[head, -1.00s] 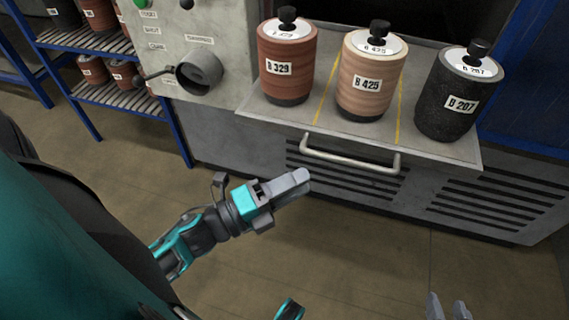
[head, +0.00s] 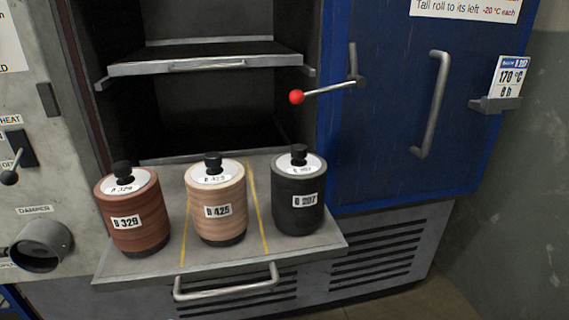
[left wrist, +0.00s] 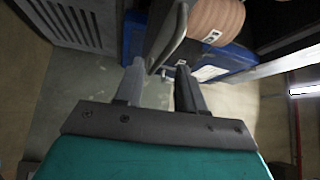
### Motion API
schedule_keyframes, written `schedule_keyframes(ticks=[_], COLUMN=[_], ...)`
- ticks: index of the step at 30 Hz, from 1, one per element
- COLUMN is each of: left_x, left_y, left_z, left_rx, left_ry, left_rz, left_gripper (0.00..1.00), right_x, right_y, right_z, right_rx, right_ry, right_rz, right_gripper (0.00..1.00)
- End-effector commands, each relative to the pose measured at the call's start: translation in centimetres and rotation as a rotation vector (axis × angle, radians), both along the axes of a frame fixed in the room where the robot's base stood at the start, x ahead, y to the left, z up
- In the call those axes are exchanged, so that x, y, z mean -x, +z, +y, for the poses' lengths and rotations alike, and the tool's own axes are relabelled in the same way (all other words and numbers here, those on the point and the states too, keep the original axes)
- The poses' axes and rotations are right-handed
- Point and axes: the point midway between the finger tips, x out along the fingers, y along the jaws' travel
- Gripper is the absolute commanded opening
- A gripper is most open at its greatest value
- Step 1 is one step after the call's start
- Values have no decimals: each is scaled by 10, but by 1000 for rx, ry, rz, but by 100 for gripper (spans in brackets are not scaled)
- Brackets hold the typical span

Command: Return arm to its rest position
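My left gripper (left wrist: 160,68) shows only in the left wrist view; its two fingers stand apart with nothing clearly held between them. A grey plate-like edge shows just beyond the fingertips, and I cannot tell how near it is. Neither arm shows in the head view now, and my right gripper is out of view. Three rolls stand upright on the pulled-out tray (head: 140,268): the red-brown B 329 (head: 134,206) at left, the tan B 425 (head: 217,200) in the middle, and the black B 207 (head: 297,194) at right. Each has a black knob on top.
The oven behind is open, with an empty-looking rack (head: 205,63) inside. Its blue door (head: 395,130) stands at right, with a red-balled lever (head: 297,97) and a vertical handle (head: 432,105). The tray handle (head: 228,289) juts forward. A damper pipe (head: 40,246) sticks out at left.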

Motion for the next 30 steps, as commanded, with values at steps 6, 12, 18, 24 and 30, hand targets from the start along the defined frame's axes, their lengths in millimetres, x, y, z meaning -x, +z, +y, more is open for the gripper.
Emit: schedule_keyframes(ticks=[6, 12, 18, 24, 30], left_x=[-16, -3, 16, 21, 27], left_y=[-33, -73, -71, -38, -13], left_z=[-2, -30, -53, -42, -32], left_rx=[572, 1004, 1216, 1203, 1192], left_ry=[215, 364, 460, 484, 503], left_rz=[402, 773, 998, 980, 964], left_gripper=[39, 39, 39, 39, 39], right_x=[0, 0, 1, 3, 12], right_y=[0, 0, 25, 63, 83], right_z=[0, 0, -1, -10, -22], right_rx=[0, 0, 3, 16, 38], right_ry=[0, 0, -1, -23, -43], right_rz=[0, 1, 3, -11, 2], right_gripper=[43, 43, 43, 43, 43])
